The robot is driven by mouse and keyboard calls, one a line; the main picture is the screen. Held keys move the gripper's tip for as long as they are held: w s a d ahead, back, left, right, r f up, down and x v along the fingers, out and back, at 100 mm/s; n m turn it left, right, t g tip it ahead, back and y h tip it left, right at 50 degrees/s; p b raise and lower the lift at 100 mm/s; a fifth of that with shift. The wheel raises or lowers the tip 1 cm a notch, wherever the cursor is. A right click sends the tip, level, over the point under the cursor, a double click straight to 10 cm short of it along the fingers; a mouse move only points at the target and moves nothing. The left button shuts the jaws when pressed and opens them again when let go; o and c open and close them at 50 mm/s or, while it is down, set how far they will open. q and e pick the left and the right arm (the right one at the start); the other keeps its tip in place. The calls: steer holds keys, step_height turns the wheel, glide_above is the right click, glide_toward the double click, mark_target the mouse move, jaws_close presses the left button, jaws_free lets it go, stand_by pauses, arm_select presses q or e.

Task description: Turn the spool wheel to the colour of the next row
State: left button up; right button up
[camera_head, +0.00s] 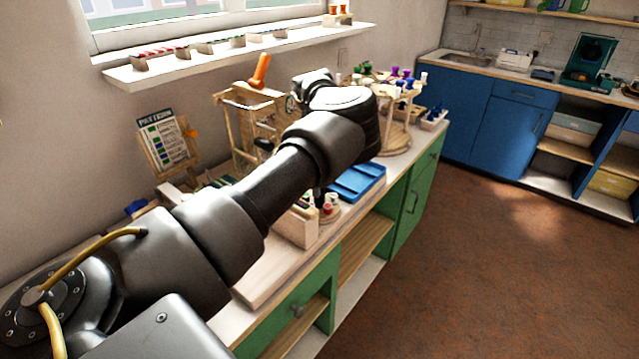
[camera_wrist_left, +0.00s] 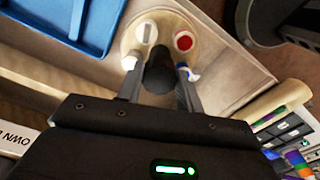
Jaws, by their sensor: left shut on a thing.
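The spool wheel (camera_wrist_left: 148,17) is a small round wooden disc in the left wrist view. A white spool (camera_wrist_left: 146,33), a red-topped spool (camera_wrist_left: 183,41) and a blue-and-white one (camera_wrist_left: 187,72) stand on it. A dark upright knob (camera_wrist_left: 160,72) rises near its middle. My left gripper (camera_wrist_left: 157,80) is shut on this knob, one finger on each side. In the head view the wheel's spools (camera_head: 329,207) show small below my left arm, which hides most of the gripper. A pattern card (camera_head: 160,139) with coloured rows leans at the wall. My right gripper is in neither view.
A blue tray (camera_head: 357,183) lies close beside the wheel. A wooden box (camera_head: 297,228) stands on its near side. A wooden loom frame (camera_head: 240,120) and a tiered stand (camera_head: 395,140) with coloured items are behind. Floor right of the green bench is clear.

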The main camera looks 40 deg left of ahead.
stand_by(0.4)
arm_select(q)
steer(key=o, duration=1)
steer(key=shift+r, duration=0.1)
step_height(320, 180, up, 11)
steer(key=shift+f, duration=0.25)
